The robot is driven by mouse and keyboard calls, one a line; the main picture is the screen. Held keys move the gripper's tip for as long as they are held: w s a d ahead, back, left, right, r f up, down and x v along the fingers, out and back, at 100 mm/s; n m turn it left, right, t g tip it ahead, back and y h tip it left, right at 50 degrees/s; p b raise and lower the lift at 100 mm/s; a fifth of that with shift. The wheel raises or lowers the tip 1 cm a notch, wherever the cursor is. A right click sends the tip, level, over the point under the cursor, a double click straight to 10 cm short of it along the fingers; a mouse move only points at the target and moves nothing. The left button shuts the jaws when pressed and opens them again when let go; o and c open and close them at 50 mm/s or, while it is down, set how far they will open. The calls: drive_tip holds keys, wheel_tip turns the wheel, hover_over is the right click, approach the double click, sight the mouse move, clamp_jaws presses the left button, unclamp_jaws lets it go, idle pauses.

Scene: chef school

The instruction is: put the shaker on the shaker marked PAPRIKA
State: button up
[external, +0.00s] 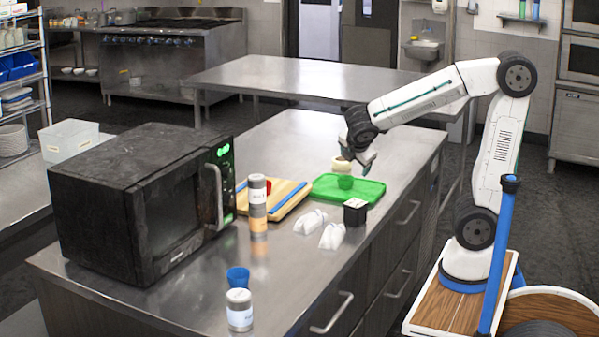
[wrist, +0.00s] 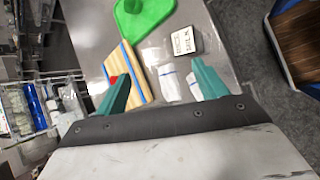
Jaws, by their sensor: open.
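A tall column (external: 257,205) stands on the steel counter beside the wooden board. It looks like a shaker with a grey lid and pale label (external: 257,192) upright on an orange shaker (external: 258,225). Its lettering is too small to read, so I cannot tell whether it says PAPRIKA. Another shaker (external: 239,312), with a white lid and label, stands apart at the counter's near end. My gripper (external: 362,160) is above the green board, well right of the column. In the wrist view its fingers (wrist: 160,68) are spread with nothing between them. No shaker is clear there.
A black microwave (external: 150,200) stands left of the column. A blue cup (external: 238,278) is behind the near shaker. The green board (external: 368,190), wooden board (wrist: 124,70), white packets (wrist: 170,82) and black box (wrist: 187,40) lie around my gripper. The counter's front right is clear.

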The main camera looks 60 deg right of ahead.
drive_tip(key=s+a+f+m+g+y, duration=0.1)
drive_tip(key=s+m+y, duration=0.2)
drive_tip(key=s+m, duration=0.4)
drive_tip(key=s+a+f+m+g+y, duration=0.1)
drive_tip(key=s+m+y, duration=0.3)
drive_tip(key=s, duration=0.8)
drive_tip(key=f+m, duration=0.1)
drive_tip(key=m, duration=0.1)
drive_tip(key=shift+s+a+m+g, duration=0.3)
drive_tip(key=shift+a+m, duration=0.1)
